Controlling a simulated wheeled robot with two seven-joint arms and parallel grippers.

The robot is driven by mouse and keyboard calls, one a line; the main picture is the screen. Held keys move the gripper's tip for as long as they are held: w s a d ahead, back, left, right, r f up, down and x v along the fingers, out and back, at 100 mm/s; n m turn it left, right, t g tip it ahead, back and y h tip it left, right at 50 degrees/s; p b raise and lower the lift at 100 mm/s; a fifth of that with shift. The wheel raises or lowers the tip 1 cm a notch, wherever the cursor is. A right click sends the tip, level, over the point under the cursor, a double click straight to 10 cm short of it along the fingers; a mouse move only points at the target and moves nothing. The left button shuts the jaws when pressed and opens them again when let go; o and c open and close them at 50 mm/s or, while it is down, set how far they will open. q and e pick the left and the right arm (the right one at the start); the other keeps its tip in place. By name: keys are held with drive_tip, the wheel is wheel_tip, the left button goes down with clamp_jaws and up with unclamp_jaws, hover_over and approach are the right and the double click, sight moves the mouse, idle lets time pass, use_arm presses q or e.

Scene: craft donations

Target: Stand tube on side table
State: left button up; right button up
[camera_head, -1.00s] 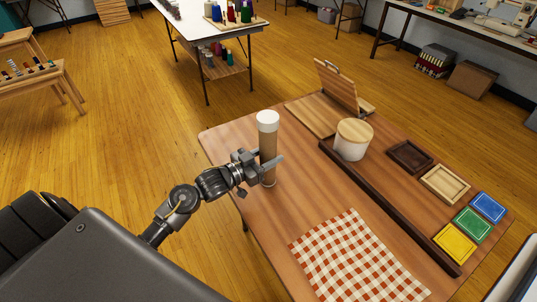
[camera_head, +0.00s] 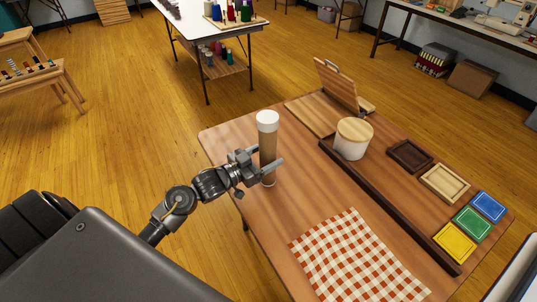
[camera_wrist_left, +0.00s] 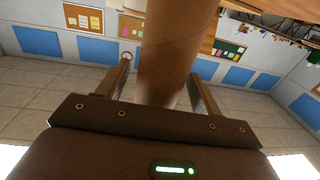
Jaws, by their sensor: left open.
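A tall brown tube (camera_head: 267,150) with a white cap stands upright on the wooden side table (camera_head: 262,219), near its left edge. My left gripper (camera_head: 266,167) is open, with its two fingers on either side of the tube's lower part. In the left wrist view the tube (camera_wrist_left: 174,50) rises between the open fingers (camera_wrist_left: 160,88), with a gap showing beside each finger. The tube's base shows just below the fingers in the head view. My right gripper is not in view.
A dark strip (camera_head: 385,205) runs along the table. Beyond it stand a lidded white canister (camera_head: 351,148), wooden trays (camera_head: 445,184) and coloured cards (camera_head: 472,224). A checkered cloth (camera_head: 357,262) lies at the front. A hinged wooden box (camera_head: 337,90) stands at the back.

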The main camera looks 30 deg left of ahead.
use_arm(q)
drive_tip(key=b+v, duration=0.1)
drive_tip(key=v, duration=1)
drive_tip(key=shift+s+a, duration=0.1)
